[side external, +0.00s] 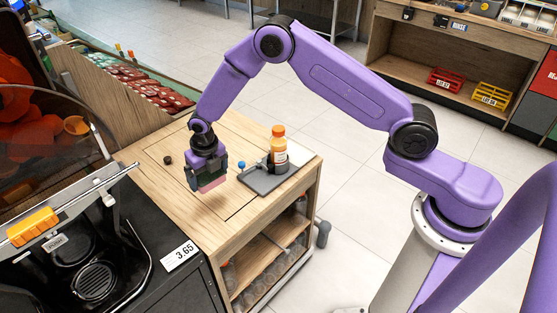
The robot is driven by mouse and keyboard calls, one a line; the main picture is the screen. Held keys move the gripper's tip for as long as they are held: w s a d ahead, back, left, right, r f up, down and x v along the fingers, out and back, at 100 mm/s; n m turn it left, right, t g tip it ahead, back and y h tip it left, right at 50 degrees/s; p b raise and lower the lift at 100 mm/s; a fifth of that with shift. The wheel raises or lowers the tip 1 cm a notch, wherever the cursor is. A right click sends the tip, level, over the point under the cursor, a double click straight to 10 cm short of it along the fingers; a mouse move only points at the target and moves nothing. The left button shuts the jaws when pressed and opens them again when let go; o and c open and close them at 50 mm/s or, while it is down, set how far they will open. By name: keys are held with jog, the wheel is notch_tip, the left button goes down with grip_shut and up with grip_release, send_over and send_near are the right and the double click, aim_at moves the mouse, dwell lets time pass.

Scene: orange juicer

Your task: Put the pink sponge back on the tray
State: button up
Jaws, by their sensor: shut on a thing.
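My gripper (204,180) is shut on the pink sponge (213,184) and points down over the wooden cart top. The sponge shows as a pink strip at the lower right of the fingers; the rest is hidden by them. It appears to be held above the wood, though the exact height is hard to tell. The dark grey tray (262,186) lies on the cart to the right of my gripper, apart from the sponge. A bottle of orange juice with an orange cap (278,150) stands upright at the tray's back right. A small blue-topped item (241,165) is at the tray's left end.
A small dark round object (167,160) lies on the cart top (230,137) left of my gripper. The black juicer (95,255) with an orange handle stands at the left, beside a 3.65 price card (179,256). The tray's front part is bare.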

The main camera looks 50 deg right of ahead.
aim_at(208, 174)
notch_tip(208, 174, up, 9)
jog(key=shift+r, duration=0.1)
jog(key=shift+d+r, duration=0.1)
jog(key=shift+d, duration=0.6)
jog(key=s+d+m+h, duration=0.1)
jog(key=s+d+m, duration=0.45)
jog(key=d, duration=0.95)
jog(key=s+d+m, duration=0.3)
jog(key=s+d, duration=0.6)
jog(key=d, duration=0.6)
jog(key=shift+g, duration=0.4)
jog(key=w+d+f, duration=0.1)
jog(key=w+f, duration=0.3)
jog(key=f, duration=0.1)
jog(key=w+d+f, duration=0.1)
jog(key=w+f, duration=0.4)
jog(key=w+d+f, duration=0.1)
jog(key=w+f, duration=0.3)
jog(key=f, duration=0.1)
jog(key=shift+w+d, duration=0.15)
jog(key=shift+d, duration=0.25)
jog(key=shift+f, duration=1.6)
